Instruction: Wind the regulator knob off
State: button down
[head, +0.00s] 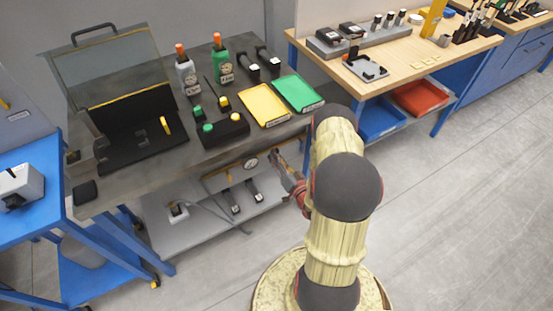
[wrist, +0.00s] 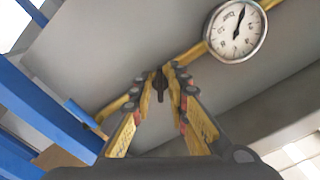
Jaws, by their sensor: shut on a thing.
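My gripper (wrist: 161,75) is shut in the wrist view, its yellow fingers converging on a small dark piece, the regulator knob (wrist: 160,84). The fingers hide most of the knob. It sits in front of a grey panel, in line with a yellow pipe (wrist: 195,51). A round white pressure gauge (wrist: 236,32) is on that pipe, up and right of the fingertips. In the head view my gripper (head: 278,159) reaches under the bench edge, just right of the gauge (head: 250,163). The knob cannot be made out there.
The grey bench (head: 68,135) overhangs my gripper. It holds two bottles, a yellow tray (head: 264,104) and a green tray (head: 298,93). A lower shelf (head: 165,228) carries black-handled items. A blue frame leg (wrist: 50,110) stands left in the wrist view. The floor at right is clear.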

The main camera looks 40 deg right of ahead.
jog(key=n+b, duration=0.2)
jog(key=n, duration=0.6)
jog(key=n+b, duration=0.2)
jog(key=n, duration=0.6)
jog(key=d+n+b, duration=0.1)
jog(key=n+b, duration=0.1)
jog(key=n, duration=0.6)
jog(key=shift+s+r+n, duration=0.15)
jog(key=shift+s+n, duration=0.05)
jog(key=shift+n, duration=0.1)
jog(key=c, duration=1.8)
grip_release()
jog(key=shift+r, duration=0.1)
jog(key=v, duration=1.2)
